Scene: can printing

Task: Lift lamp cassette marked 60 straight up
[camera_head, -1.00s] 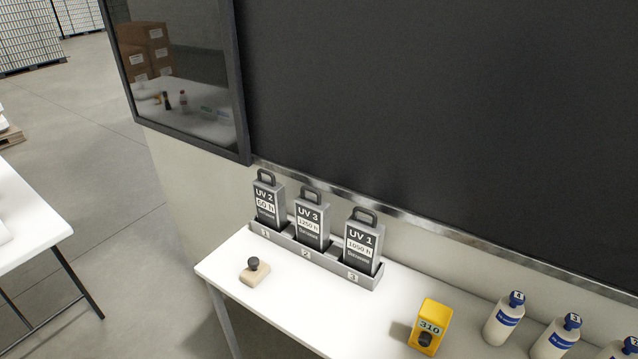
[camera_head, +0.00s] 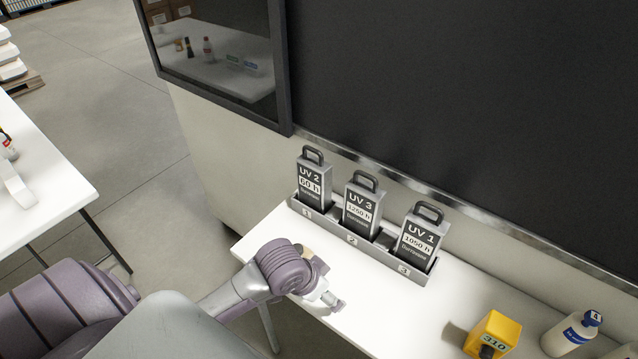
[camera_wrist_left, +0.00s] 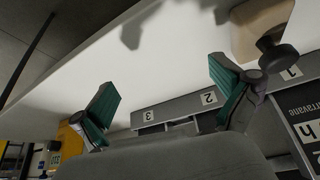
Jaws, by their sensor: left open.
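The lamp cassette marked 60 h (camera_head: 313,188), labelled UV 2, stands upright in slot 1 at the left end of the grey rack (camera_head: 384,243). Its black loop handle is on top and free. In the left wrist view, part of this cassette (camera_wrist_left: 304,128) shows at the right edge. My left gripper (camera_head: 326,298) is over the white table, in front of the rack and apart from the cassette. In the left wrist view, its green-padded fingers (camera_wrist_left: 168,100) are spread wide with nothing between them. My right gripper is not in view.
Cassettes UV 3 (camera_head: 360,209) and UV 1 (camera_head: 418,240) stand in slots 2 and 3. A wooden block with a dark knob (camera_wrist_left: 262,28) lies close to my left gripper. A yellow block marked 310 (camera_head: 494,333) and a white bottle (camera_head: 571,334) are at right.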

